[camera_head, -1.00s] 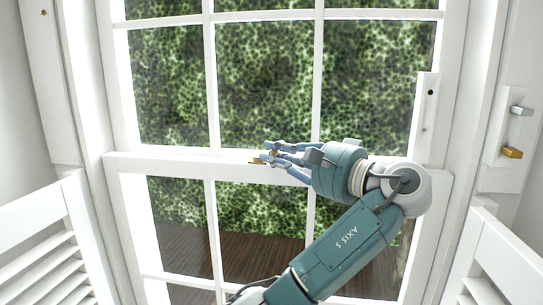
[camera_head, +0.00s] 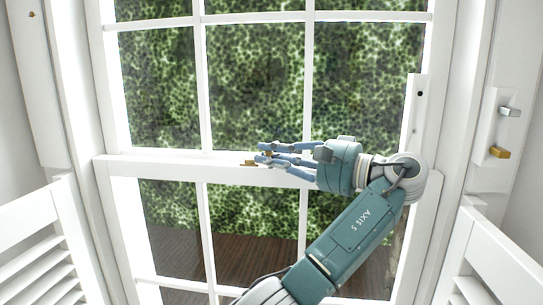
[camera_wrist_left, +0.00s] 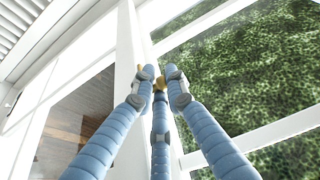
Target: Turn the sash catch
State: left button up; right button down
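The small brass sash catch (camera_head: 248,163) sits on the white meeting rail (camera_head: 150,170) across the middle of the window. My left gripper (camera_head: 262,153) reaches in from the right with its blue jointed fingers at the catch. In the left wrist view a brass part of the catch (camera_wrist_left: 159,83) shows between the closely set fingertips, which appear closed around it. The fingers hide part of the catch. My right gripper is in neither view.
A tall sash window with white glazing bars (camera_head: 200,90) fills the middle. White louvred shutters stand at the lower left (camera_head: 40,245) and lower right (camera_head: 490,260). A brass fitting (camera_head: 499,152) and a grey one (camera_head: 509,111) are on the right frame.

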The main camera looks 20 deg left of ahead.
pick_arm(q)
jog(key=o, duration=0.3)
jog(key=shift+s+a, duration=0.15)
jog(key=shift+a, duration=0.05)
jog(key=r, duration=1)
jog(key=shift+s+a, duration=0.25)
jog(key=shift+a, duration=0.15)
